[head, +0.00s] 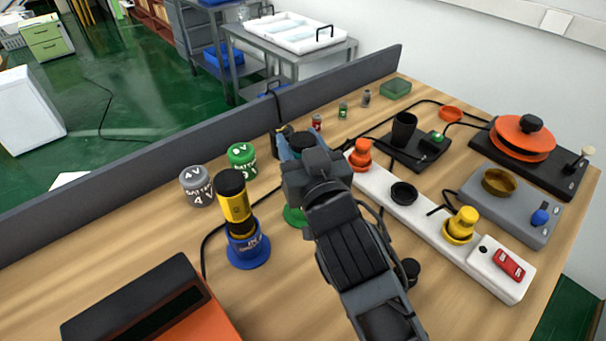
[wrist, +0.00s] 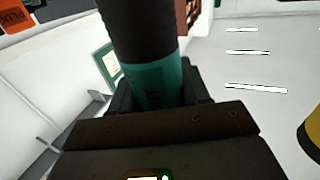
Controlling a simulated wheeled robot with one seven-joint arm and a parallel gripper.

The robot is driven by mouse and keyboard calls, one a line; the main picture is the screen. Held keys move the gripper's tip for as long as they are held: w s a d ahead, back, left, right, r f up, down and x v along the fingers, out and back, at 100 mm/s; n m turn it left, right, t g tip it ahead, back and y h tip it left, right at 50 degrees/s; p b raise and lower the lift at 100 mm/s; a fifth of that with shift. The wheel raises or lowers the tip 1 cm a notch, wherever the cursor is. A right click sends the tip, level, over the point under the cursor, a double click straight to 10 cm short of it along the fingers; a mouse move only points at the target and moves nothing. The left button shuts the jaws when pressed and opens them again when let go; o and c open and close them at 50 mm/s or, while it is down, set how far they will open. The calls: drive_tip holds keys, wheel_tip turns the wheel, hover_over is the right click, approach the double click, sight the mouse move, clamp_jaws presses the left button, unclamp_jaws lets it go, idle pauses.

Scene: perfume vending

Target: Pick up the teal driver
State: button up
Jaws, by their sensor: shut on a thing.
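The teal driver (wrist: 155,85) fills the middle of the wrist view, with a dark upper part and a teal body. My gripper (wrist: 160,95) is shut on its teal body. In the head view my gripper (head: 300,160) is above the middle of the table, and my arm hides most of the driver. A green holder (head: 293,216) shows partly below my gripper. I cannot tell whether the driver's lower end is clear of it.
A yellow driver (head: 235,200) stands in a blue holder (head: 248,250) to the left. A white power strip (head: 420,215) lies to the right. An orange and black box (head: 150,310) is at front left.

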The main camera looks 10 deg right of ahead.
clamp_jaws()
drive_tip(key=shift+r, duration=0.1)
idle(0.3)
